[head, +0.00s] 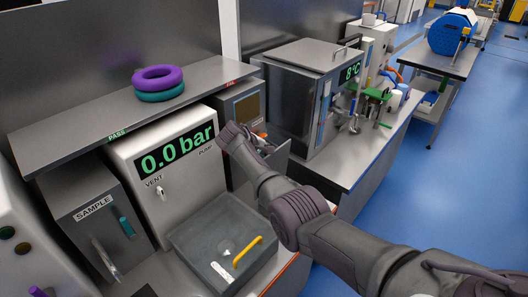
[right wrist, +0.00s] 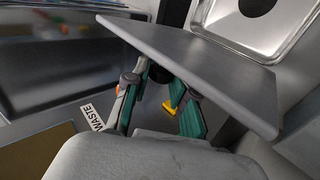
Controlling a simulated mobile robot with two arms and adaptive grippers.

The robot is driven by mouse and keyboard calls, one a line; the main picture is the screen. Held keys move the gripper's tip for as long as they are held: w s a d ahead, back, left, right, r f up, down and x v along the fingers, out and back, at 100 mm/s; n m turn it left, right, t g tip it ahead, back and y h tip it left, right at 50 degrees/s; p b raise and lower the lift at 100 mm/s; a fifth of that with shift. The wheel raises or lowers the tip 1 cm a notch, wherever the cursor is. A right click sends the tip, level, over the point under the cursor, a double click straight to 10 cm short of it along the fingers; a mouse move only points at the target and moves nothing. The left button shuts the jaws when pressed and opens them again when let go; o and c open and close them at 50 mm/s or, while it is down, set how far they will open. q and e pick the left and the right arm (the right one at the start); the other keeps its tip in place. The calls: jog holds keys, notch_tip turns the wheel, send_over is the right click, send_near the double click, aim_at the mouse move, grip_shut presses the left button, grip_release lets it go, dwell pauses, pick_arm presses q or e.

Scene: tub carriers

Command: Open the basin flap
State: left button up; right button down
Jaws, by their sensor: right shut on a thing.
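A flat grey flap (head: 277,160) stands out from the front of the grey cabinet beside the pressure machine. In the right wrist view the flap (right wrist: 195,60) crosses the picture, tilted, with a WASTE label (right wrist: 92,117) near it. My right gripper (head: 262,142) is at the flap and shut on it. Its teal fingers (right wrist: 162,112) reach to the flap's underside, with a small yellow part between them; the exact contact is hidden. Past the flap edge shows a steel basin-like hollow (right wrist: 287,44) with a round black hole. My left gripper is not in view.
The pressure machine (head: 158,165) reads 0.0 bar. In front of it lies a grey lid (head: 200,241) with a yellow handle, closed. A SAMPLE box (head: 82,205) stands left, a steel 8°C cabinet (head: 296,85) right. Purple and teal rings lie on the shelf (head: 75,120).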

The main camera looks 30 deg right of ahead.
jog(key=c, duration=1)
grip_release()
jog(key=shift+w, duration=0.1)
jog(key=v, duration=1.2)
jog(key=shift+f, duration=0.1)
